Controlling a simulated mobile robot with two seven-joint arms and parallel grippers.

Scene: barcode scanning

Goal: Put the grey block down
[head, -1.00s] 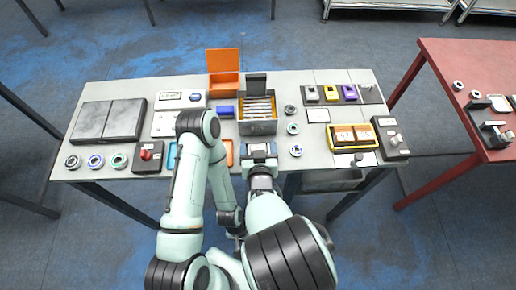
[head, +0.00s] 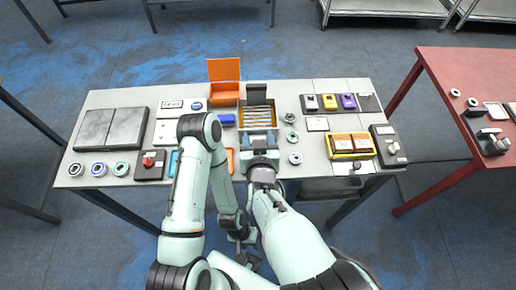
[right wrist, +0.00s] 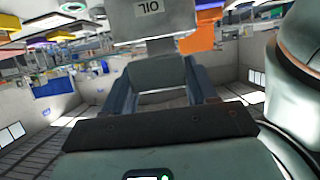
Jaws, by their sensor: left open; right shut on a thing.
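My right gripper (head: 260,146) is near the front middle of the grey table (head: 225,181), just in front of the grey bin (head: 243,119). It is shut on the grey block (head: 258,137), which hides part of the bin's front. In the right wrist view the block (right wrist: 163,72) sits between the two fingers (right wrist: 163,88). Beyond it is a pale surface with a dark printed label. Whether the block touches anything below cannot be told. My left gripper (head: 242,250) is low in the head view, off the table's front edge; it is open, and its fingers are hardly visible.
An orange open box (head: 223,88) and a blue block (head: 227,118) are left of the bin. Several rings (head: 295,158) lie to its right. A yellow tray (head: 350,145) and a dark switch box (head: 388,146) stand further right. My left arm covers part of the table's front.

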